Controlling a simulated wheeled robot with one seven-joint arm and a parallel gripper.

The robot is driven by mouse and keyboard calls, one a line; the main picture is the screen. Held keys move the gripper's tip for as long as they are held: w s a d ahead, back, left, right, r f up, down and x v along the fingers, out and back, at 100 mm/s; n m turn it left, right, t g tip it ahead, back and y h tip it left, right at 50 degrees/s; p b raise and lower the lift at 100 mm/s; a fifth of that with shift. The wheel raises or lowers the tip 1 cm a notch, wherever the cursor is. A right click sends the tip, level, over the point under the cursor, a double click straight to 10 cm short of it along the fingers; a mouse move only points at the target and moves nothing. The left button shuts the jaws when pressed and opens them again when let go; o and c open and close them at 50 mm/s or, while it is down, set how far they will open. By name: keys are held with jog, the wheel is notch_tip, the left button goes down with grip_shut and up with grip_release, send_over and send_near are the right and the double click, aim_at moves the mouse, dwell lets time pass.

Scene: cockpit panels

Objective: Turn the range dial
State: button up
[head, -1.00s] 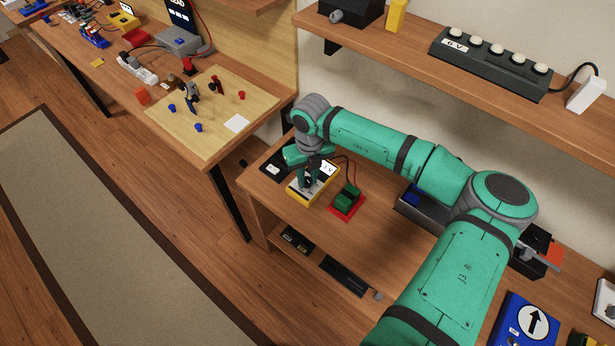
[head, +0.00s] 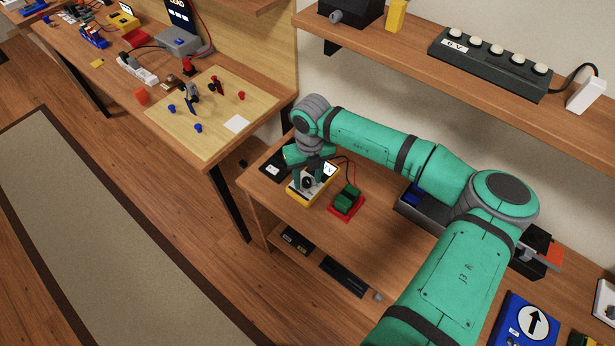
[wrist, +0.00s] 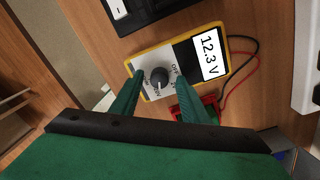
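The yellow multimeter (head: 318,192) lies on the wooden bench under my gripper. In the wrist view the multimeter (wrist: 213,37) shows a screen reading 12.3 V. Its dark round range dial (wrist: 159,77) sits on a pale face with the word OFF beside it. The dial also shows in the head view (head: 307,182). My gripper (wrist: 160,92) is open, with one green finger on each side of the dial in the wrist view. A gap shows between dial and fingers. I cannot tell how far above the dial the fingertips are.
A green block on a red base (head: 347,201) stands right of the multimeter, with leads running near it. A black device (head: 272,167) lies close to its left. A shelf with a black button strip (head: 490,62) hangs above my arm.

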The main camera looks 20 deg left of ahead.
aim_at(307, 179)
notch_tip(307, 179, up, 11)
jog(key=shift+d, duration=0.15)
dwell(0.4)
jog(key=shift+w+f, duration=0.1)
dwell(0.4)
jog(key=f+n, duration=0.6)
jog(key=f, duration=0.1)
jog(key=f+n, duration=0.2)
jog(key=f, duration=0.2)
jog(key=shift+a+n, duration=0.4)
jog(key=shift+c, duration=0.4)
grip_shut()
